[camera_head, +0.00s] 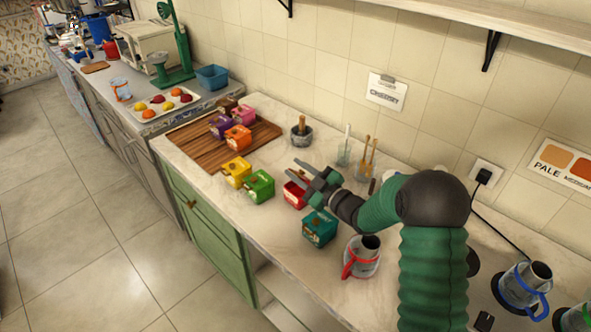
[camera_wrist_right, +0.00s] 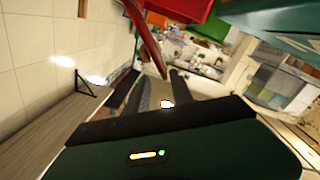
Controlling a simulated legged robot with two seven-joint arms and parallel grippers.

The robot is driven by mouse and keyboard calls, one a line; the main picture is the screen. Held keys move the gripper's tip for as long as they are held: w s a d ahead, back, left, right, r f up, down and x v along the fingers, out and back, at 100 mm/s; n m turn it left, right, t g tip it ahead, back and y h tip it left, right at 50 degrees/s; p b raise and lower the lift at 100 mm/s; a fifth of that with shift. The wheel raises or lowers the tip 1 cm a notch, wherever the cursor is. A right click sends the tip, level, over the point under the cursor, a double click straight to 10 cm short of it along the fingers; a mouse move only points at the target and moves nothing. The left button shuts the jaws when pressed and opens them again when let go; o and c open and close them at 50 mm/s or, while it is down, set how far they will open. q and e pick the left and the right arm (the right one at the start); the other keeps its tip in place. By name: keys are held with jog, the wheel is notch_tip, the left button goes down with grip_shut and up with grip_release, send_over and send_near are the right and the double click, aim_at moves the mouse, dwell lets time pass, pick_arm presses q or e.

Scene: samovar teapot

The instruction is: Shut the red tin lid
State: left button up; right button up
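The red tin (camera_head: 293,194) stands on the counter between the green tin and the teal tin, partly hidden by my right gripper. In the right wrist view, the red tin (camera_wrist_right: 180,8) is at the top edge. Its red lid (camera_wrist_right: 147,38) shows there as a thin slab angled away from the body, so it looks open. My right gripper (camera_head: 294,177) is at the red tin, just above and beside it. Its two fingers (camera_wrist_right: 158,88) are apart with nothing clearly between them. The lid's edge is close to the fingertips; I cannot tell if they touch. My left gripper is not in view.
The green tin (camera_head: 259,187) and yellow tin (camera_head: 236,172) stand left of the red tin. The teal tin (camera_head: 320,228) stands close in front. A red-handled mug (camera_head: 361,258) is near my right arm. Glasses with utensils (camera_head: 365,168) stand behind.

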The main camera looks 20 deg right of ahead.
jog(key=v, duration=0.7)
jog(key=shift+w, duration=0.1)
jog(key=shift+c, duration=0.8)
jog(key=shift+m+g, duration=0.4)
jog(key=shift+m, duration=0.5)
jog(key=r+p, duration=0.2)
jog(key=p, duration=0.1)
jog(key=r+p, duration=0.2)
jog(key=shift+s+d+r, duration=0.1)
jog(key=shift+s+d, duration=0.15)
jog(key=shift+d, duration=0.05)
grip_shut()
notch_tip(320, 180, up, 4)
jog(key=s+d+m+g+p, duration=0.25)
jog(key=m+p, duration=0.25)
jog(key=p, duration=0.3)
jog(key=shift+m+h, duration=0.3)
jog(key=shift+m, duration=0.1)
jog(key=x, duration=0.7)
jog(key=a+p+x, duration=0.1)
jog(key=x, duration=0.2)
jog(key=shift+a+f, duration=0.1)
jog(key=shift+f, duration=0.3)
jog(key=shift+s+f, duration=0.1)
jog(key=shift+f, duration=0.85)
jog(key=shift+s+f, duration=0.15)
jog(key=shift+f, duration=0.75)
